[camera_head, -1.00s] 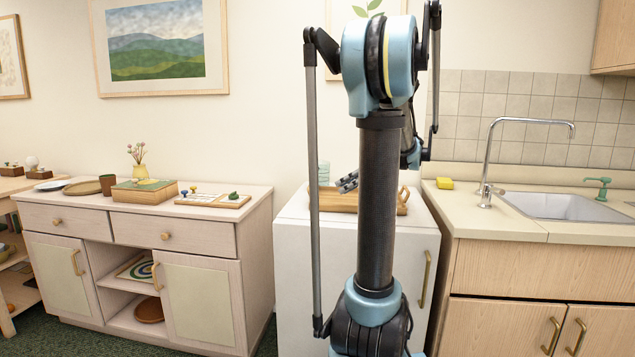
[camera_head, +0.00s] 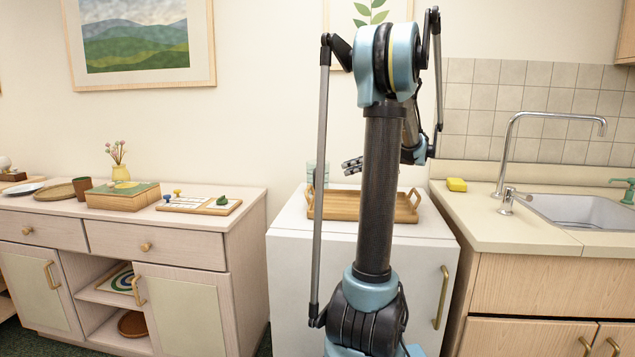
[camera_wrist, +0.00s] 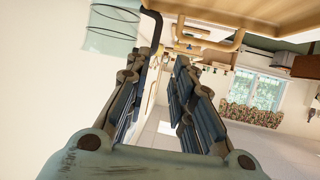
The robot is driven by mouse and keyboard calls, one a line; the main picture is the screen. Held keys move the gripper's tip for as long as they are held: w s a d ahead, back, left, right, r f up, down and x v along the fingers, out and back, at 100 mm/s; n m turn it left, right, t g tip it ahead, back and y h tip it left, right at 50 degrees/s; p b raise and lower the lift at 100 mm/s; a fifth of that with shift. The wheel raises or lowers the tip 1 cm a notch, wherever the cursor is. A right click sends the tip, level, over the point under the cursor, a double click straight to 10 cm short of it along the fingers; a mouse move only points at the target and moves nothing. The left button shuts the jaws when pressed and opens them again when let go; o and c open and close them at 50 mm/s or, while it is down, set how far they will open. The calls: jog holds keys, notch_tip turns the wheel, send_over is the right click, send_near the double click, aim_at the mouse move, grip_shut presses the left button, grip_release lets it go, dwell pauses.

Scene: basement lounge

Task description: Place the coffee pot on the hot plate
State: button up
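My gripper (camera_head: 351,165) shows partly beside my arm, above the wooden tray (camera_head: 340,207) on the white cabinet. A pale teal glass-like item (camera_head: 312,178) stands by the tray's left end. It also shows in the wrist view (camera_wrist: 110,30).
The white cabinet (camera_head: 290,255) stands between a sideboard (camera_head: 187,240) and a sink counter (camera_head: 480,222). The sideboard holds a box (camera_head: 122,198), a vase (camera_head: 121,172) and game pieces. The counter holds a yellow sponge (camera_head: 457,185) and a tall faucet (camera_head: 512,150).

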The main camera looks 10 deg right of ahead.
aim_at(315, 180)
jog(key=x, duration=1.6)
jog(key=shift+w+d+f, duration=0.25)
jog(key=shift+w+f, duration=0.05)
grip_shut()
